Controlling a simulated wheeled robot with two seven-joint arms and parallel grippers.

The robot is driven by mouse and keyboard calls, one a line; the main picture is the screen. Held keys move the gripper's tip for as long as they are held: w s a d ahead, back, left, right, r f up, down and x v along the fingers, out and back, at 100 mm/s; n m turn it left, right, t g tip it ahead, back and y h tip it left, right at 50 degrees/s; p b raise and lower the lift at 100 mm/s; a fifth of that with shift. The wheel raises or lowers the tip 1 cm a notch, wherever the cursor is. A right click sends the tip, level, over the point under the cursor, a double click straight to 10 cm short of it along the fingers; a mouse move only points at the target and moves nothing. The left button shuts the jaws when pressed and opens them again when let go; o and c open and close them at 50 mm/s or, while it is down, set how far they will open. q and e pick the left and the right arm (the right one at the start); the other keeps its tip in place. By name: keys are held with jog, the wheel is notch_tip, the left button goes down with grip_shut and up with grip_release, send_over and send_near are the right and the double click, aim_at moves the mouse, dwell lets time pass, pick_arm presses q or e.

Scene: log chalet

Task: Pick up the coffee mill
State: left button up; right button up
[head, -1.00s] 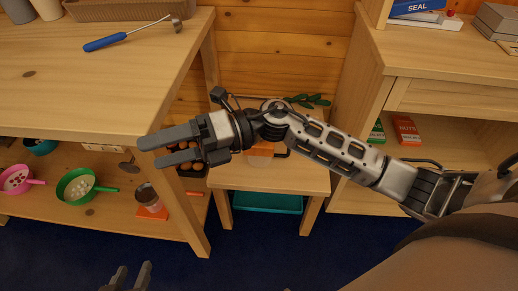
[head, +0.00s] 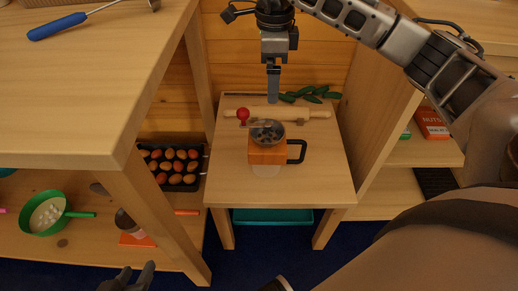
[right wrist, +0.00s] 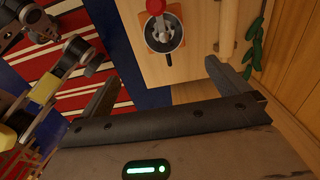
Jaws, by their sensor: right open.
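The coffee mill (head: 268,148) stands upright on the small wooden table. It has an orange wooden body, a metal bowl on top, a red crank knob and a black side handle at the right. In the right wrist view the mill (right wrist: 163,38) is seen from above, beyond the fingers. My right gripper (head: 273,92) hangs pointing down behind the mill, apart from it; in the right wrist view its jaws (right wrist: 168,90) are open and empty. My left gripper (head: 131,278) shows at the bottom left, fingers apart and empty, far from the mill.
A rolling pin (head: 290,113) and green leaves (head: 312,93) lie behind the mill. The small table (head: 320,180) stands between the larger left table (head: 70,100) and the right shelf unit (head: 385,110). An egg tray (head: 176,168) sits on the left lower shelf.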

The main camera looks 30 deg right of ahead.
notch_tip(320, 180, down, 4)
jog(key=b, duration=0.2)
send_over(268, 125)
jog(key=f, duration=0.6)
jog(key=shift+s+f, duration=0.25)
jog(key=shift+s, duration=0.05)
jog(key=f, duration=0.3)
jog(key=f+b, duration=0.1)
jog(key=f, duration=0.2)
jog(key=shift+w+b, duration=0.2)
jog(key=shift+b, duration=0.1)
jog(key=shift+f, duration=0.25)
pick_arm(q)
jog(key=shift+w+d+f+t+h, duration=0.15)
jog(key=shift+w+d+t+h, duration=0.25)
jog(key=shift+w+d+t, duration=0.25)
pick_arm(e)
jog(key=c, duration=1.8)
pick_arm(q)
jog(key=shift+f, duration=0.15)
pick_arm(e)
jog(key=shift+r, duration=0.15)
jog(key=shift+c, duration=0.7)
jog(key=shift+w+r, duration=0.1)
